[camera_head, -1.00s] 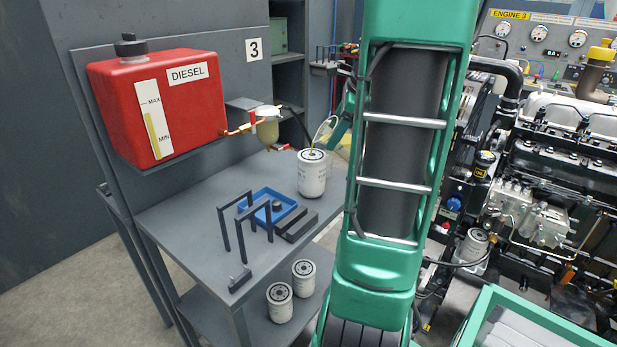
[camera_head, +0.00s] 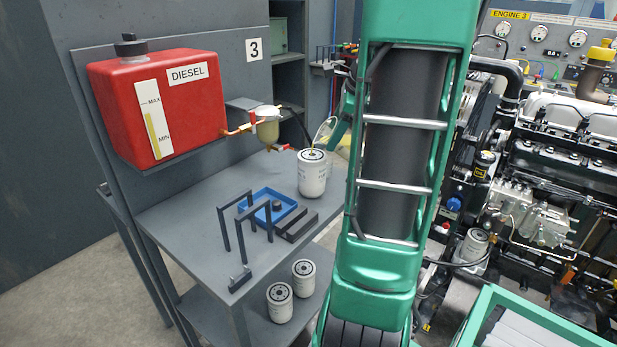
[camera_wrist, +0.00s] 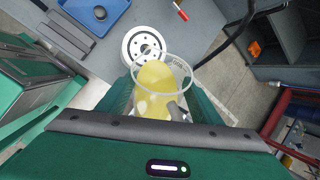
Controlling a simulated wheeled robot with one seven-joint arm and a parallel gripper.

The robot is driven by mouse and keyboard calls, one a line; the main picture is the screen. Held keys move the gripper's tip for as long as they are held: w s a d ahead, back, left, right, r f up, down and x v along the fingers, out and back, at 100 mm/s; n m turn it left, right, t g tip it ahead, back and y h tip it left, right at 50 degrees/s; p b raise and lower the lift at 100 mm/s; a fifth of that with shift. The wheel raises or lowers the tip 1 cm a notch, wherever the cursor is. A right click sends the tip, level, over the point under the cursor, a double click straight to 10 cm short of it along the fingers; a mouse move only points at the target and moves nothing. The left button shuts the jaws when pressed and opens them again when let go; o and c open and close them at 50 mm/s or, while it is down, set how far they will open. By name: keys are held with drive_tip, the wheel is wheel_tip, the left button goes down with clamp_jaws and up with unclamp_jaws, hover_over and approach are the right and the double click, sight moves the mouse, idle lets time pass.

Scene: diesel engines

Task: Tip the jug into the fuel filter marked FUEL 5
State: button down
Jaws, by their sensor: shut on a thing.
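A clear jug (camera_wrist: 158,82) with yellow liquid is in the wrist view, and my gripper (camera_wrist: 157,108) is shut on it. In the head view the jug (camera_head: 324,131) is small and tilted, its lip just above the top of a white fuel filter (camera_head: 312,176). The filter stands upright on the grey bench. Its top with a ring of holes shows beside the jug's rim in the wrist view (camera_wrist: 143,45). The marking on the filter is too small to read. My gripper's fingers are partly hidden behind my arm in the head view.
A blue tray (camera_head: 263,193) and dark stands (camera_head: 232,225) are on the bench (camera_head: 180,222). A red diesel tank (camera_head: 190,110) and a hanging filter bowl (camera_head: 267,130) are to the left. Two white filters (camera_head: 280,302) stand on the lower shelf. An engine (camera_head: 560,160) is at right.

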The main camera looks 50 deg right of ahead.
drive_tip(key=shift+w+a+f+g+h, duration=0.1)
drive_tip(key=shift+f+g+h, duration=0.05)
drive_tip(key=shift+g+h, duration=0.15)
idle(2.1)
